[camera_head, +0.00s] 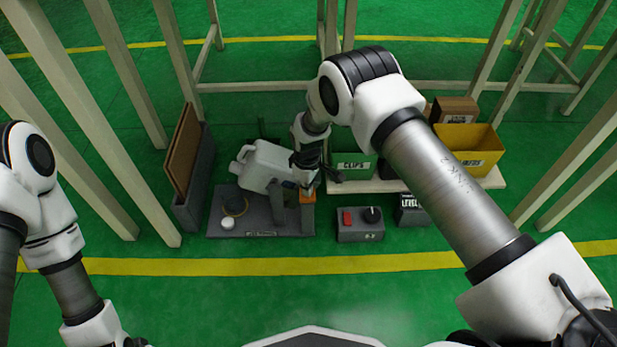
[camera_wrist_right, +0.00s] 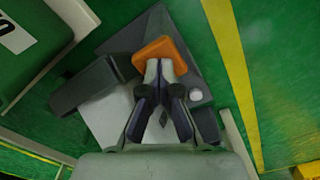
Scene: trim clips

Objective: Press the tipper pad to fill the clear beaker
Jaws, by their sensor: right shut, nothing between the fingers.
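A tipper stand on a grey base (camera_head: 265,226) holds a white jug (camera_head: 268,163), tilted with its neck to the left. The orange tipper pad (camera_head: 307,197) is at the stand's right side; it also shows in the wrist view (camera_wrist_right: 163,50). My right gripper (camera_wrist_right: 160,66) is shut and empty, its tips at the pad's edge, seemingly touching it. In the head view it is mostly hidden by its own wrist. A round, see-through shape (camera_head: 236,206), probably the clear beaker, stands left below the jug's neck; its fill is unclear. My left gripper is barely visible at the bottom edge.
A white cap-like disc (camera_head: 228,223) lies on the base. To the right are a grey box with a red switch and black knob (camera_head: 360,232), a green clips bin (camera_head: 352,166) and a yellow bin (camera_head: 470,145). A grey rack with brown boards (camera_head: 187,150) stands left. Pale frame legs surround the area.

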